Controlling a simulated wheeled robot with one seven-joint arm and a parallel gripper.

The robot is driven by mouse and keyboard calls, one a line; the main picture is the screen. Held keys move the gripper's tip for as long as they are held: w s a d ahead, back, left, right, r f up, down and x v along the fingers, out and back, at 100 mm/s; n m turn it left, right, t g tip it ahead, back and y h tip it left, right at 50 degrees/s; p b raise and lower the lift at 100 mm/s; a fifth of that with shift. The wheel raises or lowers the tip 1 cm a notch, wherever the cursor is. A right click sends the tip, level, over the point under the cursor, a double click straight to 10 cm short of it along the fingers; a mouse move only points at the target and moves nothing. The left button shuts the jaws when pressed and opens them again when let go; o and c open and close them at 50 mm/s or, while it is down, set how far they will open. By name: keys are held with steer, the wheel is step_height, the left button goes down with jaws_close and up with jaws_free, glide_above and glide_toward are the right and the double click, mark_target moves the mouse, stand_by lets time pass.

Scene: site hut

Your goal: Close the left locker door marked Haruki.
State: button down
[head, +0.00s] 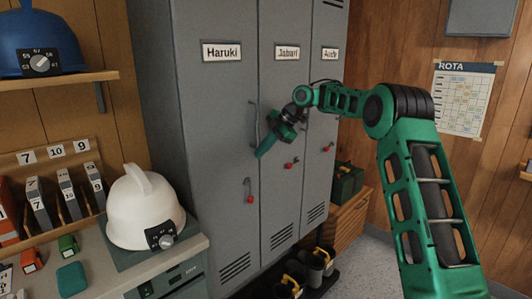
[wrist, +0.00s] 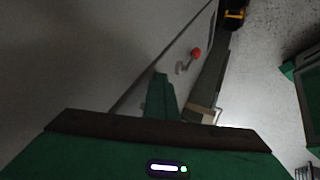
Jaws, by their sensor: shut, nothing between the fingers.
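The grey Haruki locker door (head: 216,140) is the leftmost of three, with a white name plate reading Haruki (head: 221,51). It looks flush with the door beside it, and I see no clear gap at its edges. Its vertical handle (head: 254,122) is at its right edge, partly behind my gripper. A red key tag (head: 250,199) hangs below. My green gripper (head: 262,152) is shut and empty, in front of the door's right edge by the handle; contact cannot be told. In the wrist view its fingers (wrist: 160,85) lie beside a grey door surface.
The Jabari door (head: 287,150) stands to the right, with another locker beyond it. A white helmet (head: 143,210) sits on the bench left of the lockers. Boots (head: 316,262) stand on the floor by the lockers. A green box (head: 346,182) is on a wooden cabinet at right.

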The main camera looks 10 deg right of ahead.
steer(key=shift+w+a+r, duration=0.1)
steer(key=shift+w+r, duration=0.2)
steer(key=shift+w, duration=0.1)
steer(key=shift+s+d+f, duration=0.25)
steer(key=shift+f, duration=0.1)
steer(key=s+d+r, duration=0.6)
steer(key=d+r, duration=0.1)
steer(key=r, duration=0.1)
steer(key=s+d+f+m+g+h, duration=0.1)
steer(key=s+d+f+m, duration=0.3)
steer(key=s+m, duration=0.5)
steer(key=s+d+f+m+g+h, duration=0.1)
steer(key=s+d+f+m+h, duration=0.2)
steer(key=s+m, duration=0.7)
steer(key=s+d+f+m+g+h, duration=0.1)
steer(key=s+d+f+m, duration=0.6)
steer(key=s, duration=2.9)
step_height(320, 180, down, 2)
steer(key=shift+d+f+m+h, duration=0.15)
steer(key=shift+m+h, duration=0.55)
steer(key=shift+m, duration=0.5)
